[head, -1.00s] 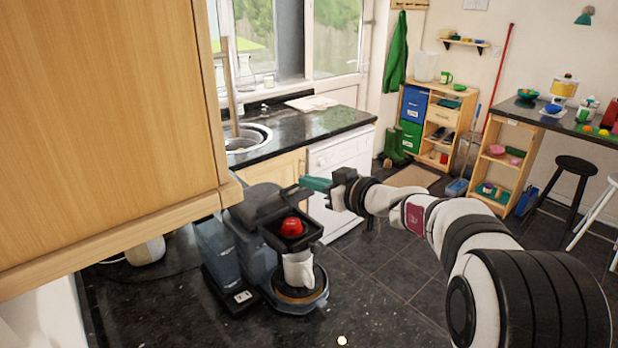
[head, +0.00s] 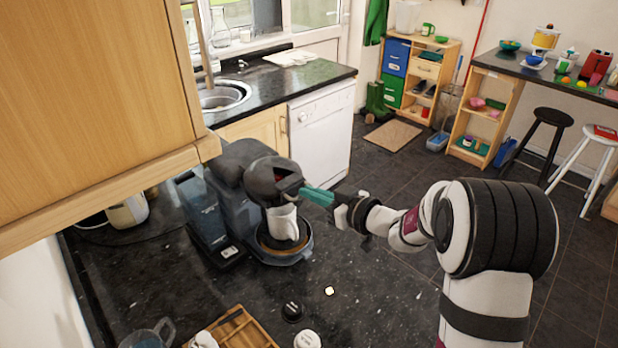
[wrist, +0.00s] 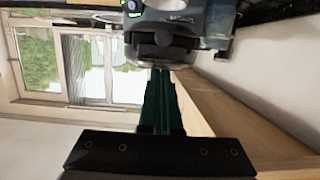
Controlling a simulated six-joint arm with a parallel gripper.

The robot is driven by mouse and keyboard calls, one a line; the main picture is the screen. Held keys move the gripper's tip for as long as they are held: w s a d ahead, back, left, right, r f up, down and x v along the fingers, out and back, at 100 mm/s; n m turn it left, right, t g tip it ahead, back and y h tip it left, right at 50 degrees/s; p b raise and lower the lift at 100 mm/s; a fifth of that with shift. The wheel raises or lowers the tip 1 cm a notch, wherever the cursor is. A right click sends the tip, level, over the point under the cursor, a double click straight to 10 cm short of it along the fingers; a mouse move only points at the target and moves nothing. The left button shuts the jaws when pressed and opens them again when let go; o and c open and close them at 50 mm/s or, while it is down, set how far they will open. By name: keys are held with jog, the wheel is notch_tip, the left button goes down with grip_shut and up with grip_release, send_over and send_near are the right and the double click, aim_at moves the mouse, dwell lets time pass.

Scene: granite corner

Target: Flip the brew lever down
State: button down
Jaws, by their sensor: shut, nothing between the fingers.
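The coffee machine (head: 268,185) stands on the dark counter under the wall cupboard. I cannot clearly tell the brew lever apart from the head. A white cup (head: 283,222) stands on the drip tray below. My gripper (head: 305,191) is shut and empty, its teal fingers at the right front of the head, touching or very close. In the wrist view the shut fingers (wrist: 158,100) point at the machine's dark front (wrist: 162,45).
The wall cupboard (head: 95,115) hangs at the left, close to the machine. On the near counter are a wooden tray (head: 240,325), a black capsule (head: 292,312), a white one (head: 307,339) and a glass jug (head: 148,338). The counter right of the machine is clear.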

jog(key=shift+s+d+f, duration=0.1)
jog(key=shift+s+f, duration=0.05)
jog(key=shift+f, duration=0.55)
jog(key=shift+s+f, duration=0.1)
jog(key=shift+f, duration=0.6)
jog(key=r+v, duration=0.2)
jog(key=v, duration=1)
jog(key=shift+w, duration=0.25)
